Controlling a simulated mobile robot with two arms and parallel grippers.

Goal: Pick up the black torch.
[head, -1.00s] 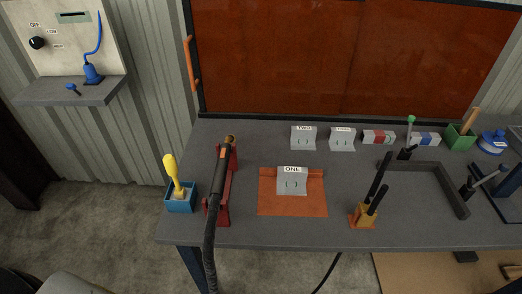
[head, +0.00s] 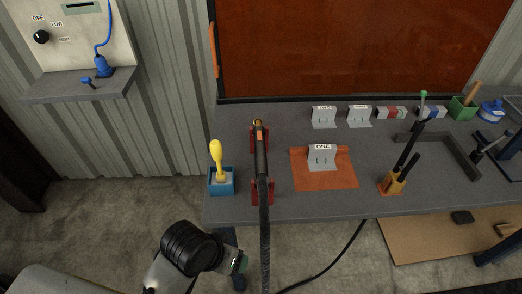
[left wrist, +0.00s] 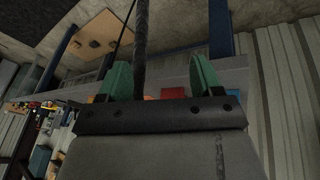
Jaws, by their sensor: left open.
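The black torch (head: 262,150) rests on a red stand (head: 262,188) at the left end of the grey workbench. Its brass-coloured tip points toward the back, and its thick black cable hangs over the front edge. My left gripper (head: 241,263) is low in front of the bench, to the left of the cable and apart from the torch. In the left wrist view my left gripper (left wrist: 160,78) has its green fingers wide apart with nothing held. The cable (left wrist: 141,40) shows beyond them, between the fingers in the picture. My right gripper is not in view.
A blue box (head: 221,184) with a yellow-handled tool stands left of the torch. An orange plate (head: 340,180) with a bracket marked ONE (head: 322,160) lies to its right. An orange holder (head: 392,184) with black rods is farther right. The bench's front edge (head: 310,207) is close.

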